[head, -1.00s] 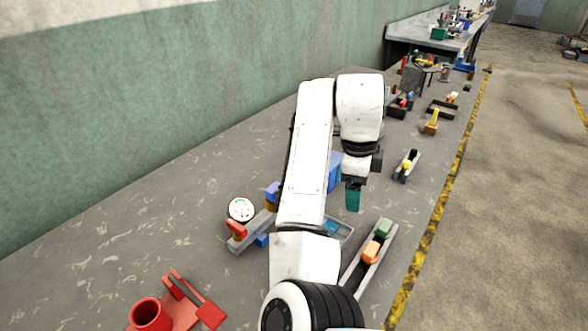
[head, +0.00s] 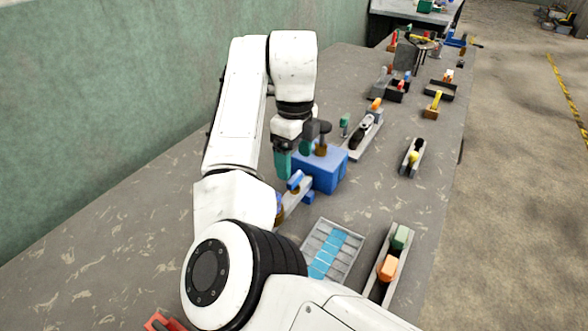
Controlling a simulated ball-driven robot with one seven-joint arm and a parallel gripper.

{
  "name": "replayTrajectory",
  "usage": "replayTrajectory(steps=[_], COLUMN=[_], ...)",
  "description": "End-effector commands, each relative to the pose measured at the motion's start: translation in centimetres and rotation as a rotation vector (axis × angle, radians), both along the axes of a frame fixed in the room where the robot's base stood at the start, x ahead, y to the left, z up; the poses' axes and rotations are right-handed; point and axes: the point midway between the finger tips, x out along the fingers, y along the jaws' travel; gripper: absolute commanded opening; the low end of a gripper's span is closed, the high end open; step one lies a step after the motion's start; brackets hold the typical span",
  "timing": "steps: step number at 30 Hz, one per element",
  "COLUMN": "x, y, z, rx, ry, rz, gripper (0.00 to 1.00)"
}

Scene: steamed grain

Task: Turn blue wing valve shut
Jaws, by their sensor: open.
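A blue wing-shaped handle (head: 295,181), which looks like the blue wing valve, sits on a grey bar fixture (head: 297,196) left of the middle in the head view. My arm hides the fixture's near left part. My gripper (head: 293,154), with teal fingers, is open and empty, pointing down. In the picture it is just above the blue handle and apart from it; the exact height gap is hard to tell. The handle's turn position is too small to read.
A blue box (head: 325,172) with a brown knob stands right beside my gripper. A grey tray with blue strips (head: 331,252) and a channel holding green and orange blocks (head: 389,262) are nearer. A grey rail fixture (head: 362,136) is behind. Bare bench lies at left.

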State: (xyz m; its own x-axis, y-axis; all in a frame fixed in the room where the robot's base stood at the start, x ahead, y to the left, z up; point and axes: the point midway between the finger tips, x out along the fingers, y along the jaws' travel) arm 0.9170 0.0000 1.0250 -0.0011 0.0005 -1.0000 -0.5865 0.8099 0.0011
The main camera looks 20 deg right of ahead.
Motion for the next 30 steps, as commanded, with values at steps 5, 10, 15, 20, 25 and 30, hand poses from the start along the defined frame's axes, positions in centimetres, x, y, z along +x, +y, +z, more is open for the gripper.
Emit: replayTrajectory(steps=[5, 10, 15, 20, 25, 30], x=[0.0, 0.0, 0.0, 0.0, 0.0, 0.0], y=[0.0, 0.0, 0.0, 0.0, 0.0, 0.0], z=[-2.7, -4.2, -4.6, -4.6, -4.6, -4.5], rx=[-0.001, 0.000, 0.001, 0.000, 0.000, 0.000], ry=[0.001, 0.000, -0.001, 0.000, 0.000, 0.000], rz=[0.002, 0.002, 0.001, 0.001, 0.001, 0.001], gripper=[0.81, 0.81, 0.81, 0.81, 0.67, 0.50])
